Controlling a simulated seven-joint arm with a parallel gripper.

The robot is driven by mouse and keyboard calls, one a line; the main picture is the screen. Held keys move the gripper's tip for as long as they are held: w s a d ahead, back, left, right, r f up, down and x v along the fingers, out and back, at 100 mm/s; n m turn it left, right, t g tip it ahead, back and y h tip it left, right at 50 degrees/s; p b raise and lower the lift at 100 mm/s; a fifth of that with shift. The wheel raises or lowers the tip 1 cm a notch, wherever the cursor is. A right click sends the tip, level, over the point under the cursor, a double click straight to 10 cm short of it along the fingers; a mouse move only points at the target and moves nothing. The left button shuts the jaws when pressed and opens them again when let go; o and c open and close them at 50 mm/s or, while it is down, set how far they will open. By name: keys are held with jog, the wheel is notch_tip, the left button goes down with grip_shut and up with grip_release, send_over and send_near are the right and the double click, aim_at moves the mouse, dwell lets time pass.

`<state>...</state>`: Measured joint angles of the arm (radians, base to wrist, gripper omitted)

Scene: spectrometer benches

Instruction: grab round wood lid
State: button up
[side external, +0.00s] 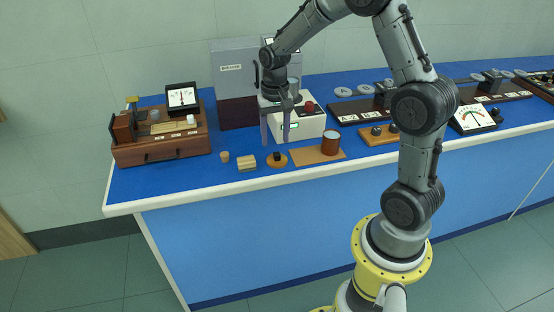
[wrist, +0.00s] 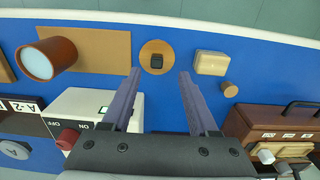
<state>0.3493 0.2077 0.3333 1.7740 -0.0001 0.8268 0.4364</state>
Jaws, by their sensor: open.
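The round wood lid (side external: 278,164) is a light brown disc with a black knob on top. It lies flat near the front edge of the blue bench. In the wrist view the lid (wrist: 151,46) is at the upper middle, just beyond the fingertips and between their lines. My gripper (side external: 275,143) points down with its two grey-purple fingers apart and empty. It hangs above the bench, over or slightly behind the lid, not touching it. In the wrist view my gripper (wrist: 160,72) frames the lid's knob.
A wooden block (side external: 247,163) and small cork (side external: 225,157) sit left of the lid. A brown cup (side external: 331,144) stands on a tan board (side external: 304,158) to its right. A white box with a red knob (side external: 309,107) is behind. A wooden instrument (side external: 160,148) stands farther left.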

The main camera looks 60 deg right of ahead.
aim_at(277, 153)
jog(key=shift+s+d+f, duration=0.1)
jog(key=shift+f, duration=1.25)
jog(key=shift+s+d+f, duration=0.1)
jog(key=shift+f, duration=1.2)
grip_shut()
